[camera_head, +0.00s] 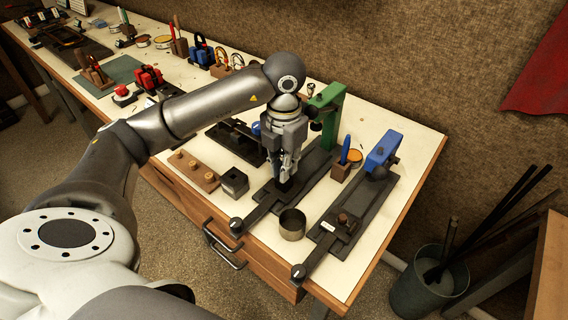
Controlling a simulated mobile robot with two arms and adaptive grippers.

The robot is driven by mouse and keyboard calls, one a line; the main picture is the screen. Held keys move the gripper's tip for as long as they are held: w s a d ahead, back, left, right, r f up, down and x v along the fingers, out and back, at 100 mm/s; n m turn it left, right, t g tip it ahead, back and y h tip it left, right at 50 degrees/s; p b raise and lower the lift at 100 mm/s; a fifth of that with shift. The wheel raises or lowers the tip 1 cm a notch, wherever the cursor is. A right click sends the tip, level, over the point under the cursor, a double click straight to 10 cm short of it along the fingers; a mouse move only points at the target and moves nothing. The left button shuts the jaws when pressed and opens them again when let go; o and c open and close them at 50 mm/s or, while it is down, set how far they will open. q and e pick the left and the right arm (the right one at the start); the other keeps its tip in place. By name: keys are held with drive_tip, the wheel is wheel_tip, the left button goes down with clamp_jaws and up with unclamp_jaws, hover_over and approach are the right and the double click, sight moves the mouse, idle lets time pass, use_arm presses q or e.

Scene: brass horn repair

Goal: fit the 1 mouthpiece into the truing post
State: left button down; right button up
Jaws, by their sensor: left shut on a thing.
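My left gripper (285,178) points down over the dark base (262,205) of the fixture with the green upright arm (329,115). Its fingers are shut on a small dark thing, which I take to be the mouthpiece; the fingers hide most of it. I cannot tell whether it touches the base below. The truing post is not clear to make out; it may be part of this green-armed fixture, partly hidden behind my gripper. My right gripper is not in view.
A metal cup (292,226) and a grey block with a hole (234,182) stand close to the gripper. A wooden peg block (194,171) is left. A blue-armed fixture (383,150) and a wooden holder with a blue tool (343,168) are right. Tools crowd the bench's far left.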

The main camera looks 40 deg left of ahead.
use_arm(q)
drive_tip(key=shift+f+b, duration=0.75)
drive_tip(key=shift+f, duration=0.15)
drive_tip(key=c, duration=1.4)
unclamp_jaws()
drive_tip(key=shift+r, duration=0.1)
wheel_tip(320, 180, up, 12)
drive_tip(key=shift+f, duration=0.1)
